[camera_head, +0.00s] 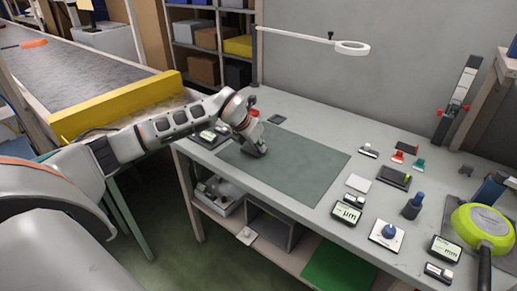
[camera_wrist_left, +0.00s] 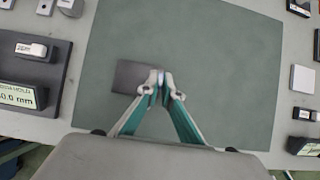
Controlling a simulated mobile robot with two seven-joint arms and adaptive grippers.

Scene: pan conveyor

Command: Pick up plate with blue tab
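The dark grey plate (camera_wrist_left: 134,77) shows in the left wrist view above the green mat (camera_wrist_left: 215,60). A small pale-blue tab (camera_wrist_left: 160,77) is at its right edge. My left gripper (camera_wrist_left: 161,90) has its fingertips drawn together on this tab, with the plate sticking out to the left. In the head view my left gripper (camera_head: 257,151) is low over the left part of the mat (camera_head: 300,170), and the plate is mostly hidden by it. I cannot tell whether the plate touches the mat. My right gripper is not in view.
Another dark plate (camera_head: 276,119) lies behind the mat. Red (camera_head: 398,157) and green (camera_head: 419,164) tabbed pieces, a display block (camera_head: 346,213) and a lime-green round tool (camera_head: 481,227) stand at right. A ring lamp (camera_head: 352,48) hangs above. Most of the mat is clear.

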